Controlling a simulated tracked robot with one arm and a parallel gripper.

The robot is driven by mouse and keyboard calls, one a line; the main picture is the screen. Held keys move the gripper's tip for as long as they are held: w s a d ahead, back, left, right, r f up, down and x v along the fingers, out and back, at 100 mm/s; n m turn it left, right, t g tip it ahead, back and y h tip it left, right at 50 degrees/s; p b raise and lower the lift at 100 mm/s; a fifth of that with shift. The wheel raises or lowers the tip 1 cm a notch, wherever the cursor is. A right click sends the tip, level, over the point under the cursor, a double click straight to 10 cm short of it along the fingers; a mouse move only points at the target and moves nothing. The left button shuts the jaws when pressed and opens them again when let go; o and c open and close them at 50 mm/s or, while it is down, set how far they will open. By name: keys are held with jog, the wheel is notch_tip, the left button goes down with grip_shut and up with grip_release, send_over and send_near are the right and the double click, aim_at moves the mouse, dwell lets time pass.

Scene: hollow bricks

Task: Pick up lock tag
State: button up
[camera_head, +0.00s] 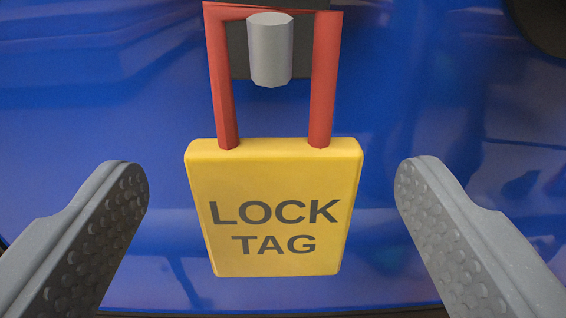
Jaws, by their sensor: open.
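The lock tag (272,207) is a yellow block marked "LOCK TAG" with a red shackle (322,80) on top. It hangs upright in the middle of the view. The shackle loops over a grey peg (270,50). My gripper (271,180) is open, with one grey studded finger to the left of the yellow block and one to the right. There is a clear gap between each finger and the block, and neither finger touches it.
A glossy blue surface (110,90) fills the background behind the tag. A dark grey patch lies behind the peg. A dark round shape (545,22) shows at the top right corner. The space on both sides of the tag is free.

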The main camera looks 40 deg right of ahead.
aim_at(272, 186)
jog(key=shift+x, duration=1.55)
jog(key=shift+f, duration=0.1)
jog(key=c, duration=1.1)
jog(key=shift+o, duration=0.2)
